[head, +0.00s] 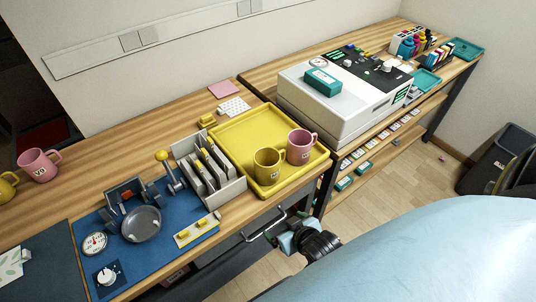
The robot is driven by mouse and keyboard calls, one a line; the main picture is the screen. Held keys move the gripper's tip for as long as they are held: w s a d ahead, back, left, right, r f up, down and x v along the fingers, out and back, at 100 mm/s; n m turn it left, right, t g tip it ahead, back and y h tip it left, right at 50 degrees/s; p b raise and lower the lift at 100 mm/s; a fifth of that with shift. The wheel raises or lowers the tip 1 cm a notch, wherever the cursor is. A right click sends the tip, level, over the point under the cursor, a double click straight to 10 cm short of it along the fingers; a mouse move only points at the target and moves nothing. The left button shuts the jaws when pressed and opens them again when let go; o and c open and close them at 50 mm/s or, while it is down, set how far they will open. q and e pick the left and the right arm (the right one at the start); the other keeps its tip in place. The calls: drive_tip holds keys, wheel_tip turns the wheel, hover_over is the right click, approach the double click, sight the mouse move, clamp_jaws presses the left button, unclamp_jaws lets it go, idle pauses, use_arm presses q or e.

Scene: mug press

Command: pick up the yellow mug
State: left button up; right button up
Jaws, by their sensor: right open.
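A yellow mug (268,166) stands upright on the front part of a yellow tray (234,126), with a dark mark on its side. A pink mug (299,147) stands close to its right on the same tray. Another yellow mug (8,187) is at the far left, cut by the picture edge. My right gripper (274,231) is open and empty in front of the table's front edge, below and apart from the mug on the tray. It is near the metal drawer handle (264,226). My left gripper is not in view.
A pink mug (38,165) stands at the far left. A press (138,214) with a round plate sits on a blue mat (88,222). A grey slotted rack (207,170) stands left of the tray. A large white machine (342,92) stands to the right.

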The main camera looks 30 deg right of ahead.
drive_tip(key=w+d+r+m+t+h+p, duration=0.1)
drive_tip(key=w+r+t+p, duration=0.1)
drive_tip(key=r, duration=0.7)
drive_tip(key=w+d+r+t+p, duration=0.1)
drive_tip(key=w+r, duration=0.1)
drive_tip(key=r, duration=0.8)
approach(262, 152)
drive_tip(key=shift+b+x, duration=0.35)
drive_tip(key=shift+x, duration=1.85)
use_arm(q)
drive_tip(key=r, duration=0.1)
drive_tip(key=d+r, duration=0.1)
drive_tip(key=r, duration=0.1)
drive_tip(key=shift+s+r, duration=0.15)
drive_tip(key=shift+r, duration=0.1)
use_arm(e)
drive_tip(key=shift+s+f, duration=0.1)
drive_tip(key=shift+f, duration=0.05)
drive_tip(key=c, duration=1.7)
